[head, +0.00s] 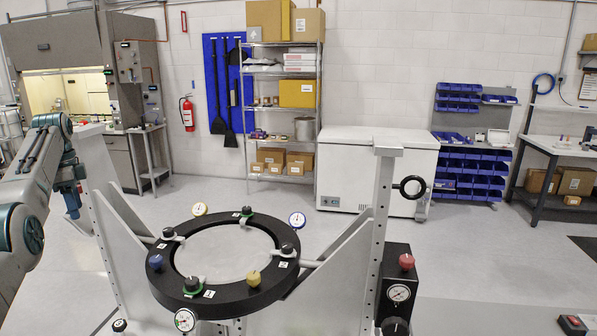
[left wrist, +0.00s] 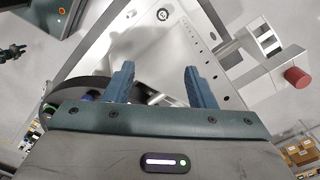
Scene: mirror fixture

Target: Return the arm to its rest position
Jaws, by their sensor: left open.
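My left arm (head: 45,170) comes in at the left edge of the head view. Its gripper (head: 73,207) points down beside the left upright of the mirror fixture, apart from the black ring (head: 220,303). In the left wrist view the two blue fingers (left wrist: 160,85) stand wide apart with nothing between them. Part of the ring (left wrist: 85,91) shows behind the left finger there. The ring carries several knobs, clips and dial gauges. My right gripper is in neither view.
The fixture's left upright (head: 101,165) stands close to my left gripper. Its right upright (head: 380,215) has a round black handwheel (head: 411,187). A black box with a gauge and red knob (head: 406,262) stands at the right. Open floor lies behind the fixture.

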